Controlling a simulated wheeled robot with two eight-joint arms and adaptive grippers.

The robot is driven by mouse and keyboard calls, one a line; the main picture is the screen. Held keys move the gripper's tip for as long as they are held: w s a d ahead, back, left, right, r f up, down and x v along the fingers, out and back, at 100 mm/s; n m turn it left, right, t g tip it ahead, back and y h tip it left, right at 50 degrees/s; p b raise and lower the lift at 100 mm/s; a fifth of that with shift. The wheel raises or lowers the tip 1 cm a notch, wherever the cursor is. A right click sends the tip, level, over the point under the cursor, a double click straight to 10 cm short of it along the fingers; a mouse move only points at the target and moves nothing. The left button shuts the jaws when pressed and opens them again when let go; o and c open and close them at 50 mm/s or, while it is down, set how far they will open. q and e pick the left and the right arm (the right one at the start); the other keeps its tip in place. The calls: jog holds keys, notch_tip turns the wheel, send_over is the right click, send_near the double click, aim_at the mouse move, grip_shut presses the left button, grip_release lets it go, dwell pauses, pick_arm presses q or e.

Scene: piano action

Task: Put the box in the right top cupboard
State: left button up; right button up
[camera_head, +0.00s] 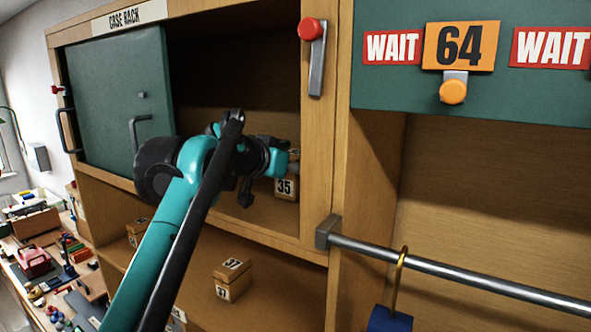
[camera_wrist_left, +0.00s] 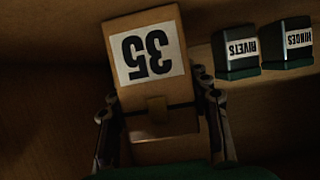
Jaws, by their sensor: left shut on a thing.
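The wooden box marked 35 (camera_wrist_left: 152,70) is between the two fingers of my left gripper (camera_wrist_left: 160,112) in the left wrist view, and the gripper is shut on it. In the head view my left arm reaches into the open right part of the top cupboard (camera_head: 235,60), labelled CASE RACK. There the box (camera_head: 286,188) shows partly behind my left gripper (camera_head: 262,160), low in the opening. Whether the box touches the cupboard floor I cannot tell. My right gripper is not in view.
A green door panel (camera_head: 115,100) covers the cupboard's left part. Green RIVETS (camera_wrist_left: 238,55) and HINGES (camera_wrist_left: 288,47) containers are beside the box. Another wooden box (camera_head: 232,278) sits on the lower shelf. A metal rail (camera_head: 450,268) with a hanging blue padlock (camera_head: 390,319) runs at right.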

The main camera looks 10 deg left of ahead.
pick_arm(q)
jog(key=o, duration=1.3)
jog(key=shift+s, duration=0.15)
jog(key=v, duration=1.2)
jog(key=shift+a+r+b, duration=0.1)
jog(key=shift+b, duration=0.3)
